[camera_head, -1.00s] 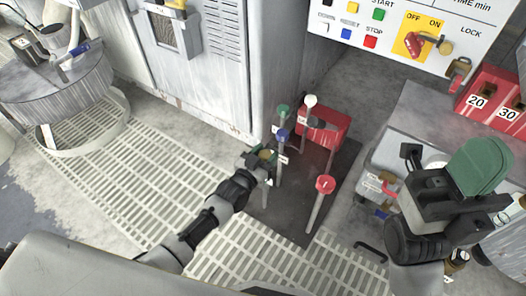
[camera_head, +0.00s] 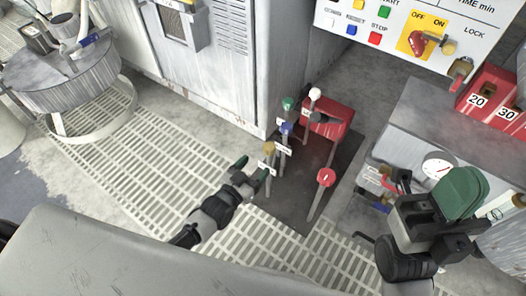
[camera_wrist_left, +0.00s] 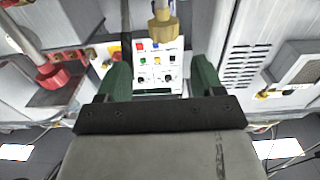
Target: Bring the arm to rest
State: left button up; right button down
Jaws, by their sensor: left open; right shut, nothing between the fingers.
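My left gripper (camera_head: 252,170) is in the middle of the head view, just short of the levers. Its two green fingers are spread apart. In the left wrist view the open left gripper (camera_wrist_left: 160,78) has nothing between its fingers. The yellow-knobbed lever (camera_head: 269,148) stands just beyond the fingertips in the head view, and its yellow knob (camera_wrist_left: 163,30) shows ahead of the fingers in the wrist view. My right gripper (camera_head: 462,192) is at the right, with a green pad uppermost, shut and empty.
Levers with green (camera_head: 288,103), blue (camera_head: 286,128), white (camera_head: 315,94) and red (camera_head: 326,177) knobs stand close by. A control panel (camera_head: 385,25) is at the back. Open grating (camera_head: 150,160) lies between.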

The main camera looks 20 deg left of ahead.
pick_arm(q)
jog(key=shift+v, duration=0.9)
